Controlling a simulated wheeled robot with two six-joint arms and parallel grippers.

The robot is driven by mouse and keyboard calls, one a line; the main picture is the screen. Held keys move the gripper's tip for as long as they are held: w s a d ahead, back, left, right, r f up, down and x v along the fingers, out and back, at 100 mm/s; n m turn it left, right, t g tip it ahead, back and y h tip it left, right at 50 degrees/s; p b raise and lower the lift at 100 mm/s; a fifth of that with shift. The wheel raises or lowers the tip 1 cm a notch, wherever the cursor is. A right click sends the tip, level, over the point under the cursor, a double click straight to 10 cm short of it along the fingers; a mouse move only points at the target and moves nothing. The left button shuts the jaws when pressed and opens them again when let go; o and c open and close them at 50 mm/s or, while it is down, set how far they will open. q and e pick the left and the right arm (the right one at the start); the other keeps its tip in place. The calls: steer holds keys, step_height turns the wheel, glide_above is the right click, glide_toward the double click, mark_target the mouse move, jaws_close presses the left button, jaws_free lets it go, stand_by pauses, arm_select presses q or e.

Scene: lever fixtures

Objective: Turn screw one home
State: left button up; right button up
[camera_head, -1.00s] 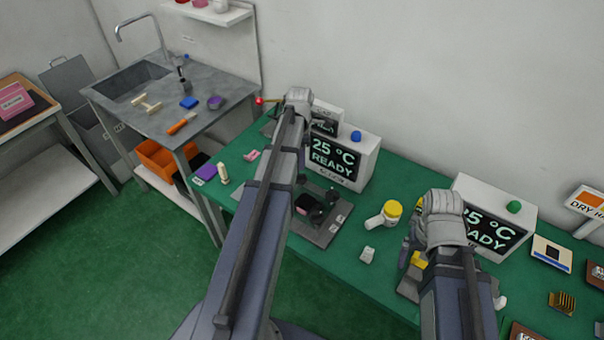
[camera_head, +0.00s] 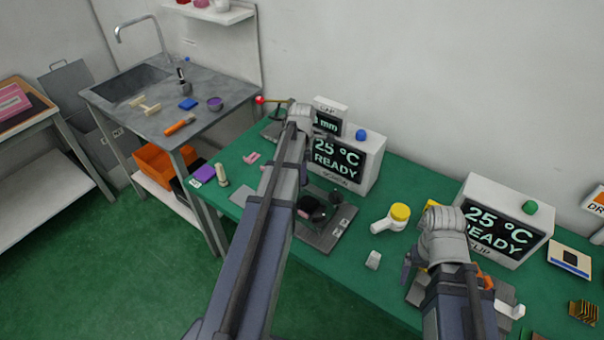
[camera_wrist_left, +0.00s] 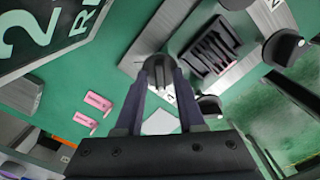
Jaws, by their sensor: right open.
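The lever fixture is a grey plate (camera_head: 322,236) with black round knobs, partly hidden behind my left arm in the head view. In the left wrist view, a dark knob (camera_wrist_left: 158,74) stands between the tips of my left gripper (camera_wrist_left: 160,82), whose fingers lie against its two sides. A small white label shows beside this knob, its mark too small to read for certain. Other black knobs (camera_wrist_left: 287,47) and a dark ribbed block (camera_wrist_left: 213,48) are on the same fixture. My right gripper (camera_head: 424,276) is open over the right-hand fixture, its fingertips mostly hidden by its wrist.
A white display box reading 25 °C READY (camera_head: 359,166) stands behind the left fixture; a similar box (camera_head: 527,228) stands at right. Pink pieces (camera_wrist_left: 97,103) lie left of the fixture.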

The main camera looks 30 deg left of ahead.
arm_select(q)
jaws_close()
